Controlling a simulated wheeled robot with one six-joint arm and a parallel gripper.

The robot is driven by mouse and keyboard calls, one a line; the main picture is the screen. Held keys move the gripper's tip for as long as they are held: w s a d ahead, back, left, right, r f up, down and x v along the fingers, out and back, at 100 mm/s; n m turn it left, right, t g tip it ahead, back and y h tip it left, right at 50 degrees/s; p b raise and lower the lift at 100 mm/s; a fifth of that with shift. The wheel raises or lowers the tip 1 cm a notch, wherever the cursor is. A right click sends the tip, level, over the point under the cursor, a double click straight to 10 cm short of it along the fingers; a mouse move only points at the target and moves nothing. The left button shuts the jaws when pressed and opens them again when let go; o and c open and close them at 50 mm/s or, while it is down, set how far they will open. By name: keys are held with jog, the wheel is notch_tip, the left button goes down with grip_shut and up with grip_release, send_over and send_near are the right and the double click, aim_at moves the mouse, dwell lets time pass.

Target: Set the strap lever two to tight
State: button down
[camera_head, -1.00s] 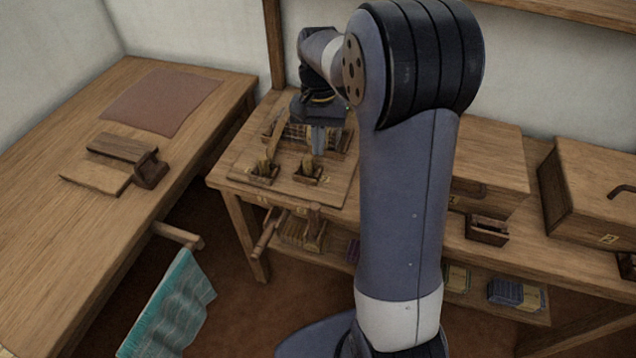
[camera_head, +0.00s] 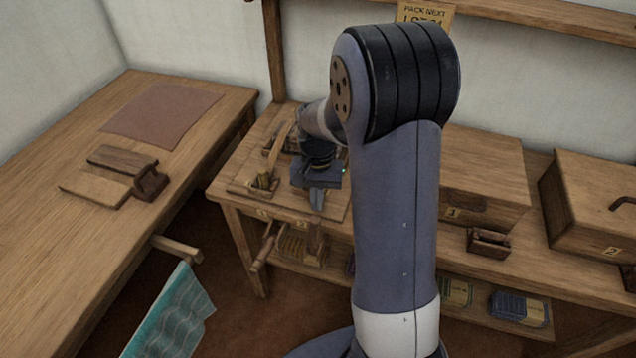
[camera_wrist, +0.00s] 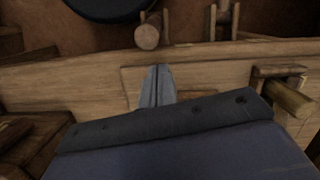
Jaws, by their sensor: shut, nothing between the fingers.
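My gripper (camera_head: 317,207) points down over the front of the small bench, at the spot where the second of two strap levers stood in the earlier head view. Its fingers (camera_wrist: 158,70) are together and empty in the wrist view. Strap lever two is hidden behind my gripper in the head view, so its setting cannot be read. Strap lever one (camera_head: 263,181), a short wooden lever in a bracket, stands to the left of my gripper. A wooden lever in a bracket (camera_wrist: 288,97) shows at the right of the wrist view, apart from the fingers; it is probably lever one.
Below the bench front (camera_head: 235,199) are a wooden rod (camera_head: 263,252) and posts. A lidded box (camera_head: 483,180) and a small wooden holder (camera_head: 488,242) stand to the right. The left table (camera_head: 60,235) holds wooden blocks (camera_head: 122,158) and a brown cloth (camera_head: 162,115).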

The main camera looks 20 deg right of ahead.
jog(key=shift+s+a+f, duration=0.1)
jog(key=shift+s+a, duration=0.25)
jog(key=shift+s, duration=0.35)
jog(key=shift+s+a, duration=0.1)
